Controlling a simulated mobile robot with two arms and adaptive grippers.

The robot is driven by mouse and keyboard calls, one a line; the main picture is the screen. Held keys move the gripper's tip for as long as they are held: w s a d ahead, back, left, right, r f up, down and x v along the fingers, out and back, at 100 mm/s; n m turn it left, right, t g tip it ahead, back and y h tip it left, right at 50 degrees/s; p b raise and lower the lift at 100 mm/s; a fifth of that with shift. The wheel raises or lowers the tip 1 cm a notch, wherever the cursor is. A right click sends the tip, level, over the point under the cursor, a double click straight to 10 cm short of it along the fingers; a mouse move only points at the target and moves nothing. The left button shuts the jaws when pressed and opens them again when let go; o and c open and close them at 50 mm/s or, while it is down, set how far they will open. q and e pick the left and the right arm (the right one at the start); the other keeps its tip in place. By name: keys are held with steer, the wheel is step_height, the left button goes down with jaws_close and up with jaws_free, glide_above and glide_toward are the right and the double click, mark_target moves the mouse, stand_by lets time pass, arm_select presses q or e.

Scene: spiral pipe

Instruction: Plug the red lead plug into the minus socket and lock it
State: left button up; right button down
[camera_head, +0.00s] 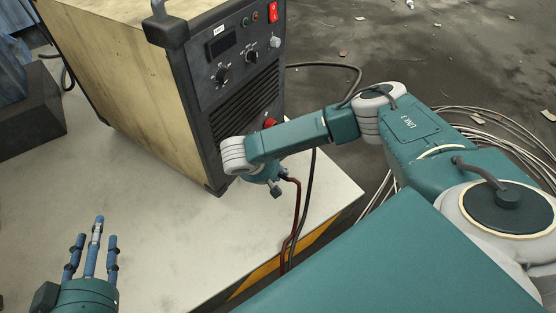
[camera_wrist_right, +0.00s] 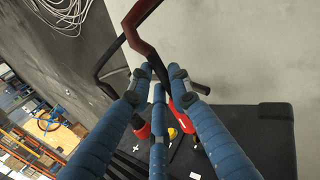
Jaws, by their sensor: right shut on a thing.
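The welding machine (camera_head: 215,85) stands on a pale table, its dark front panel facing right. My right gripper (camera_wrist_right: 164,80) is shut on the red lead plug (camera_wrist_right: 181,92), close to the lower panel. The dark red lead (camera_wrist_right: 143,42) runs from it and hangs down past the table edge in the head view (camera_head: 294,215). A plus mark (camera_wrist_right: 137,148) shows on the panel beside a red round part (camera_wrist_right: 143,131). I cannot make out the minus socket or whether the plug is seated; my fingers and wrist cover that area. My left gripper (camera_head: 92,240) is open and empty over the table.
A red round part (camera_head: 270,123) and a red switch (camera_head: 274,12) show on the panel. A black cable (camera_head: 340,67) runs from the machine to the floor. Coiled cables (camera_head: 480,120) lie on the floor. The table's front left (camera_head: 165,235) is clear.

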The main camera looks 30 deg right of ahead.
steer(key=shift+w+a, duration=0.35)
steer(key=shift+w, duration=0.5)
steer(key=shift+w+a, duration=0.35)
steer(key=shift+w, duration=0.45)
